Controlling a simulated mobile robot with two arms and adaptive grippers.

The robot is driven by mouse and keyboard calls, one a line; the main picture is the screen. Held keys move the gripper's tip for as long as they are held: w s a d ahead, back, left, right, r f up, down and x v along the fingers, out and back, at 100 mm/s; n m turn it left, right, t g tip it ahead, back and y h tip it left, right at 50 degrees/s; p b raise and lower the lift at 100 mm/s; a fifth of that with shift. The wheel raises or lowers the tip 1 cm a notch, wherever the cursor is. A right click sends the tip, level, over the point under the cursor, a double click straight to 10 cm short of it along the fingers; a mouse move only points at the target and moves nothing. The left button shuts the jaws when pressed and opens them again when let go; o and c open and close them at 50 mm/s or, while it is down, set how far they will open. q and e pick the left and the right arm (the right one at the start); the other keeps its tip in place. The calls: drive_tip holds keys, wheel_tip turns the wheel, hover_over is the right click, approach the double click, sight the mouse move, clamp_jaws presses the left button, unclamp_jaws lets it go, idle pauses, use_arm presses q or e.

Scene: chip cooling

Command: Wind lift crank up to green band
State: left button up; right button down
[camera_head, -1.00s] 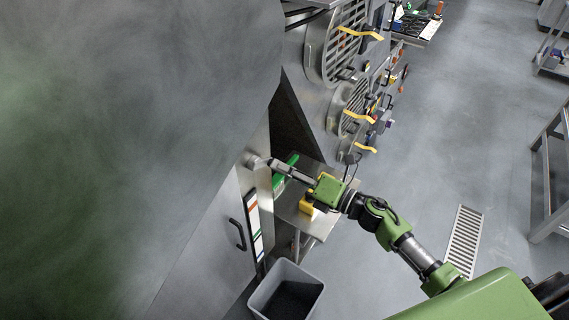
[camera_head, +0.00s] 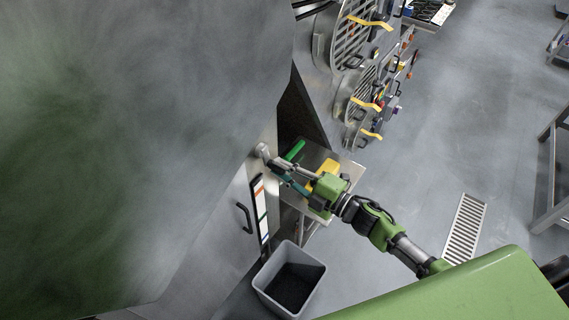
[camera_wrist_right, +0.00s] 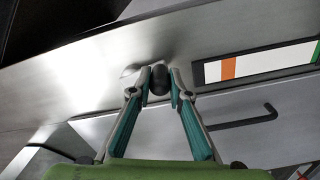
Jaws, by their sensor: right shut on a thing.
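The lift crank (camera_head: 263,151) is a short pale metal arm on the steel cabinet front. Its dark round knob (camera_wrist_right: 159,80) sits between the fingertips in the right wrist view. My right gripper (camera_head: 270,166) is shut on that knob; it also shows in the right wrist view (camera_wrist_right: 161,84). A white gauge strip (camera_head: 260,205) runs down beside the crank, with an orange band near its top and a green band lower. The strip (camera_wrist_right: 265,66) also shows in the right wrist view, green at its right edge. I cannot make out a pointer. My left gripper is out of view.
A black door handle (camera_head: 246,218) sits left of the strip. A grey bin (camera_head: 312,272) stands on the floor below. A steel shelf (camera_head: 348,172) with green and yellow items is close beside my right gripper. Vapour covers the left side.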

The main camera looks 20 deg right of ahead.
drive_tip(key=shift+s+a+f+m, duration=0.15)
drive_tip(key=shift+s+a+m, duration=0.15)
drive_tip(key=shift+m, duration=0.4)
drive_tip(key=c, duration=1.9)
unclamp_jaws()
drive_tip(key=v, duration=1.2)
